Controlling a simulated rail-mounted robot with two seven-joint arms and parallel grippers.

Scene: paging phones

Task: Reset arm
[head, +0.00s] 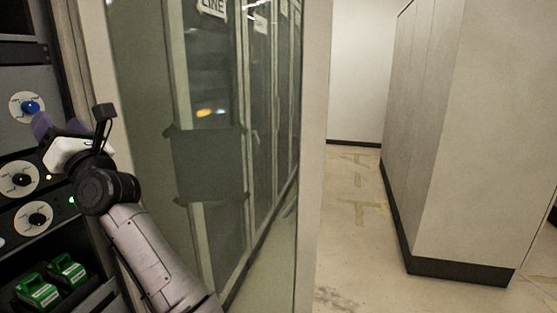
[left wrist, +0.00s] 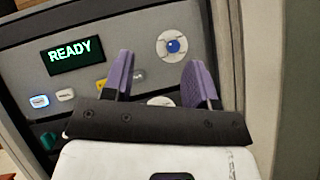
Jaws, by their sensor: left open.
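My left gripper (head: 50,128) is at the left of the head view, in front of a grey rack panel. In the left wrist view its two purple fingers (left wrist: 157,82) stand apart with nothing between them. Beyond the fingers is the panel with a blue knob on a white dial (left wrist: 173,45); the same blue knob (head: 31,106) shows above the gripper in the head view. I cannot tell whether the fingers touch the panel. My right gripper is in neither view.
The panel has a green READY display (left wrist: 76,52) and black knobs (head: 22,180). Green boxes (head: 68,270) sit in a lower shelf. A glass-fronted door (head: 150,110) stands right of my arm. A pale cabinet (head: 465,130) is at right; the aisle floor (head: 350,220) between is clear.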

